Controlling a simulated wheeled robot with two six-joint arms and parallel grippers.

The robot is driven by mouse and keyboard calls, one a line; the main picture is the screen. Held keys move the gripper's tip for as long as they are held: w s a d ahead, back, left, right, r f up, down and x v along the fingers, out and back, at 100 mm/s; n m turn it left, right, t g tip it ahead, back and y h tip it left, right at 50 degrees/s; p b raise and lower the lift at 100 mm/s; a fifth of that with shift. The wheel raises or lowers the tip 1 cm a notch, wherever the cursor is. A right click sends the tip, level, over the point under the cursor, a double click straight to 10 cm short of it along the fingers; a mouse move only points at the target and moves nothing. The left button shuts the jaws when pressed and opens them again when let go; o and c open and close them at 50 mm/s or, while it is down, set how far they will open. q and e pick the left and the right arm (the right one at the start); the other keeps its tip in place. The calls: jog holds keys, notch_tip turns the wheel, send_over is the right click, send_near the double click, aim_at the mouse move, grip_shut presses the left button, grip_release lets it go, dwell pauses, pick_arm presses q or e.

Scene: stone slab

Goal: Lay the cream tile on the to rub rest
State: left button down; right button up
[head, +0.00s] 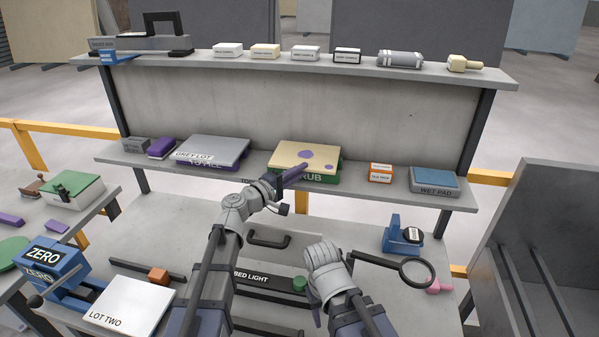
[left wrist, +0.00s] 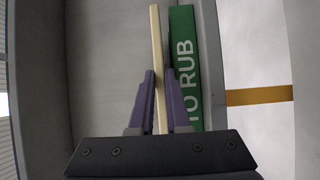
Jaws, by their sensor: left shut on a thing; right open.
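The cream tile (head: 290,152), with purple patches on its top, is over the green to rub rest (head: 325,179) on the middle shelf. My left gripper (head: 297,172) is shut on the tile's front edge. In the left wrist view the tile (left wrist: 156,45) is seen edge-on between the purple fingers (left wrist: 160,78). The green rest (left wrist: 184,65) lies alongside it there, with a narrow gap showing between them. The tile hides most of the rest's top in the head view. My right gripper (head: 312,301) is open, low over the bench, and partly hidden by its own arm.
The upper shelf (head: 350,70) overhangs behind. A magnifier (head: 417,271) stands right of my right arm.

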pick_arm(q)
jog(key=shift+f, duration=0.45)
jog(key=c, duration=0.8)
grip_release()
jog(key=shift+s, duration=0.1)
jog(key=v, duration=0.7)
jog(key=shift+s+a, duration=0.25)
